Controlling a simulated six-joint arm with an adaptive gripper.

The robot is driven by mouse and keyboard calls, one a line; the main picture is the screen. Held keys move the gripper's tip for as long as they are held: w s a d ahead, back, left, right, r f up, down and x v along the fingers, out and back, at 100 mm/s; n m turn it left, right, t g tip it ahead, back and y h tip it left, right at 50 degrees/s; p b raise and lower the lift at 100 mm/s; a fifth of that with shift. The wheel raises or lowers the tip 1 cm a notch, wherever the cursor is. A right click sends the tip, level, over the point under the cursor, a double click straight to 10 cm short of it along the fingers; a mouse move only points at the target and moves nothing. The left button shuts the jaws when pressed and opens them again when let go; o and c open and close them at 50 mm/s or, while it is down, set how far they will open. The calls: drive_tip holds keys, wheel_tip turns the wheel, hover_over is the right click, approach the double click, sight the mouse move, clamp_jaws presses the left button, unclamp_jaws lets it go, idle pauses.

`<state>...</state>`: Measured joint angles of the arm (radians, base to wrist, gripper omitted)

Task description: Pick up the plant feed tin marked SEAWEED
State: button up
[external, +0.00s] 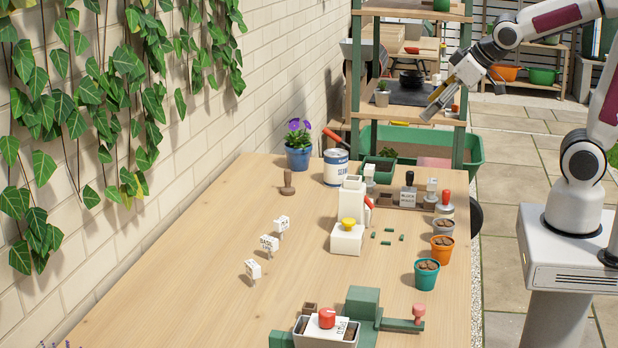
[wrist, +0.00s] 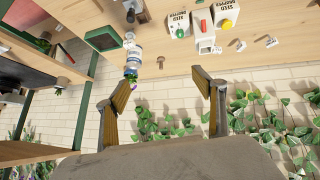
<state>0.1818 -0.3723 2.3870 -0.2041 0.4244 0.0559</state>
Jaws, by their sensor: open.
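A white tin with a blue band (external: 336,167) stands upright near the far end of the wooden table, right of the blue flower pot. Its dark lettering is only partly legible and seems to start with SE. In the wrist view, a white and blue tin (wrist: 132,62) appears just beyond the left fingertip, at the table's edge. My gripper (external: 438,103) is raised at the far right, by the green shelf unit, well apart from the tin. In the wrist view, its fingers (wrist: 163,78) are spread with nothing between them.
The table (external: 190,260) is clear on its left. A blue flower pot (external: 298,157) and a brown stamp (external: 288,182) stand left of the tin; a green tray (external: 378,168) is right of it. A white dispenser (external: 348,215) stands in front. The shelf (external: 410,108) is near my gripper.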

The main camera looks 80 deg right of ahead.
drive_tip(key=w+d+f+t, duration=0.2)
drive_tip(key=w+d+f, duration=0.2)
drive_tip(key=w+d, duration=0.4)
drive_tip(key=w+d+f+t, duration=0.1)
drive_tip(key=w+d+f, duration=0.4)
drive_tip(key=w, duration=0.5)
drive_tip(key=w+d+f+n+t, duration=0.1)
drive_tip(key=w+d+f+t, duration=0.15)
drive_tip(key=d+f, duration=0.2)
drive_tip(key=t+y, duration=0.1)
drive_tip(key=y, duration=0.2)
approach(336, 168)
drive_tip(key=shift+w+d+r, duration=0.4)
drive_tip(key=shift+w+d, duration=0.25)
drive_tip(key=shift+d, duration=0.05)
drive_tip(key=shift+w+d+r, duration=0.4)
drive_tip(key=shift+w+d, duration=0.25)
drive_tip(key=shift+w, duration=0.05)
drive_tip(key=shift+w, duration=0.1)
drive_tip(key=shift+x, duration=1.25)
drive_tip(key=shift+w, duration=0.1)
